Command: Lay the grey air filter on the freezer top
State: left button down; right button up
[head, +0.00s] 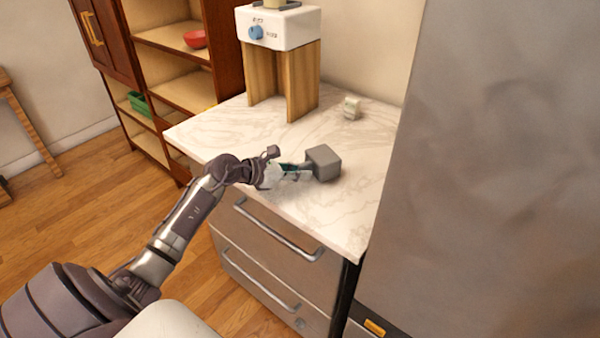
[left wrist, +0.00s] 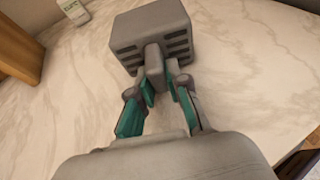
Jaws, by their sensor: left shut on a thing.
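The grey air filter (head: 323,161) is a small box with a stub handle, over the white marble-look top (head: 222,128) of the drawer-fronted unit. In the left wrist view the filter (left wrist: 152,28) shows dark slots on its face. My left gripper (head: 300,172) is shut on its handle; in the left wrist view the green-padded fingertips (left wrist: 160,88) press on both sides of it. I cannot tell whether the filter touches the top. My right gripper is not in view.
A white machine with a blue knob (head: 280,27) stands on wooden supports at the back of the top. A small pale box (head: 352,107) sits near the wall. A tall grey panel (head: 490,150) rises at the right. The front right of the top is clear.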

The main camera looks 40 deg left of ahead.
pick_arm(q)
jog(key=shift+f, duration=0.5)
jog(key=shift+f, duration=0.1)
jog(key=c, duration=1.1)
grip_release()
jog(key=shift+c, duration=0.2)
